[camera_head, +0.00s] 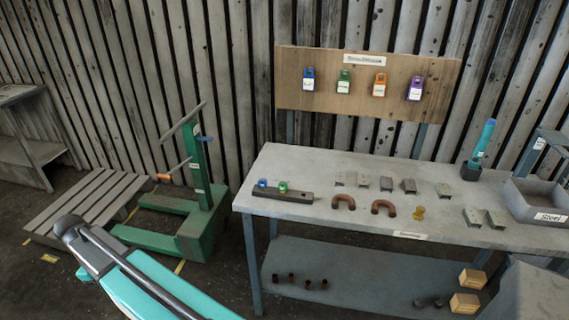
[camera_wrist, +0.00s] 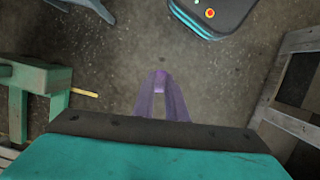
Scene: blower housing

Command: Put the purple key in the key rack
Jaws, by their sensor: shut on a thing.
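My gripper (camera_wrist: 160,108) shows in the wrist view as two long purple-tinted fingers reaching out from the dark bar. It is shut on a small purple thing at the fingertips, which I take to be the purple key (camera_wrist: 160,86); its shape is mostly hidden. The gripper is over open floor, and its end does not show in the head view. The likely key rack is a dark bar (camera_head: 308,197) at the left end of the grey table. A blue key (camera_head: 262,184) and a green key (camera_head: 283,187) stand in its left part; its right part looks bare.
A wooden board (camera_head: 290,95) behind the table carries blue, green, orange and purple locks. Rusty U-shaped pieces (camera_head: 384,207) and small metal blocks lie right of the bar. A green stand (camera_head: 200,225) is left of the table (camera_head: 330,240). Open floor lies between them.

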